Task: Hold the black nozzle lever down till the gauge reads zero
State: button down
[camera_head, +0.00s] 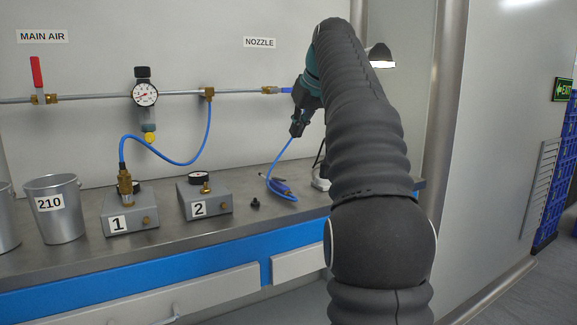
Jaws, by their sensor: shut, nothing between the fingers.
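The blue air nozzle (281,187) lies on the bench at the end of a blue hose (272,174). A dark part shows on it, but it is too small to tell the black lever clearly. My gripper (297,129) is shut and empty, pointing down in the air above the nozzle and apart from it. The round white gauge (145,94) on the wall pipe has a red needle; its reading is too small to make out. Box 2 (205,203) carries another gauge (199,177), seen edge-on. My arm hides part of the right bench.
The red MAIN AIR handle (37,75) stands upright across the pipe. Box 1 (130,215) has a brass fitting with a blue hose. A bucket marked 210 (54,213) stands left. A small black piece (255,203) lies near box 2. A lamp (380,56) stands behind my arm.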

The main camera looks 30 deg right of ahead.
send_over(288, 188)
jog(key=w, duration=0.1)
jog(key=f, duration=0.8)
jog(key=shift+w+f+b, duration=0.2)
jog(key=shift+f+b, duration=0.1)
jog(key=shift+b, duration=0.05)
jog(key=shift+s+f+b, duration=0.2)
jog(key=shift+f+b, duration=0.05)
jog(key=shift+f, duration=0.3)
jog(key=shift+s+f+b, duration=0.15)
jog(key=shift+f+b, duration=0.05)
jog(key=shift+f, duration=0.35)
jog(key=shift+s+f, duration=0.1)
jog(key=shift+f, duration=0.5)
jog(key=f+t+b, duration=0.1)
jog(key=f+b, duration=0.1)
jog(key=b, duration=0.2)
jog(key=shift+s+f+b, duration=0.15)
jog(key=shift+s+b, duration=0.05)
jog(key=shift+b, duration=0.2)
jog(key=shift+r, duration=0.3)
dwell(3.7)
